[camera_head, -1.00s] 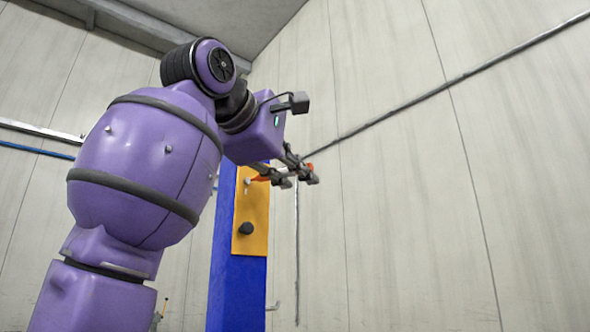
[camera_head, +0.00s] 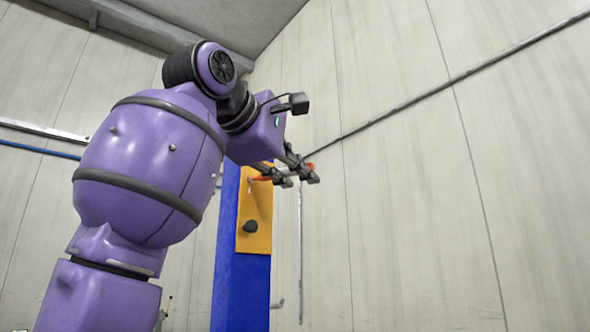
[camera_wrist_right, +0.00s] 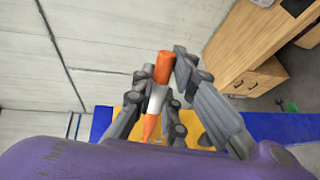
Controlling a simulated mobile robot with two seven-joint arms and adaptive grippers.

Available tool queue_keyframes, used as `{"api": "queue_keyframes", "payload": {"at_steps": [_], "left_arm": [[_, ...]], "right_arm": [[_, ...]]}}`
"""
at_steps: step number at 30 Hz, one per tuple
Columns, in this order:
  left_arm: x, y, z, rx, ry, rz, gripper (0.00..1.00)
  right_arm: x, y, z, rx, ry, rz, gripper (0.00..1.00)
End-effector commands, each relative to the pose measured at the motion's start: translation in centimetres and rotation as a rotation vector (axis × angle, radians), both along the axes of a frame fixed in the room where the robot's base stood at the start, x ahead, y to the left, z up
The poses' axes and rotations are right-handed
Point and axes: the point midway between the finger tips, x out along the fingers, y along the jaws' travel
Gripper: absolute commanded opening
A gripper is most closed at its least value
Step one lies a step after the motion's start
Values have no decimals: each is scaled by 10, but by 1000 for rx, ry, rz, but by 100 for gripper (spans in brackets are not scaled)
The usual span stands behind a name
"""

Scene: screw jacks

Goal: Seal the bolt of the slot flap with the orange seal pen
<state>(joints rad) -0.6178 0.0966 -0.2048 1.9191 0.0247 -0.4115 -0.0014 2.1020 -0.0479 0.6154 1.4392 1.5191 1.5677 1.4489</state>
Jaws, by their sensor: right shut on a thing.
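The orange seal pen (camera_wrist_right: 163,67) has an orange body, a pale middle band and an orange pointed end. My right gripper (camera_wrist_right: 160,92) is shut on it, with fingers on both sides. In the head view my right gripper (camera_head: 299,178) is beside the upper part of a yellow-orange plate (camera_head: 262,212) on a blue column. The pen's orange point (camera_head: 261,178) reaches left over the plate's top. A small pale piece, perhaps the bolt, shows just under the point; I cannot tell whether they touch. A dark knob (camera_head: 250,226) sits lower on the plate. My left gripper is out of view.
The blue column (camera_head: 240,290) stands before a pale panelled wall (camera_head: 410,200) with a grey conduit. In the wrist view a wooden cabinet (camera_wrist_right: 247,45) with drawers is at upper right. Open room shows right of the gripper.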

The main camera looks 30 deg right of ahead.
Motion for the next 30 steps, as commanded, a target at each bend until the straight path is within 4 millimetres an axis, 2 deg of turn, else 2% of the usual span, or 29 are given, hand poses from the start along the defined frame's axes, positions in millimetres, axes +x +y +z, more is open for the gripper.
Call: {"api": "queue_keyframes", "payload": {"at_steps": [8, 30], "left_arm": [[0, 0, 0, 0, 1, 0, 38], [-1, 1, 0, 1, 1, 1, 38]], "right_arm": [[-1, -1, 0, 0, 0, 1, 0], [-60, -32, 0, 0, 0, 1, 0]]}}
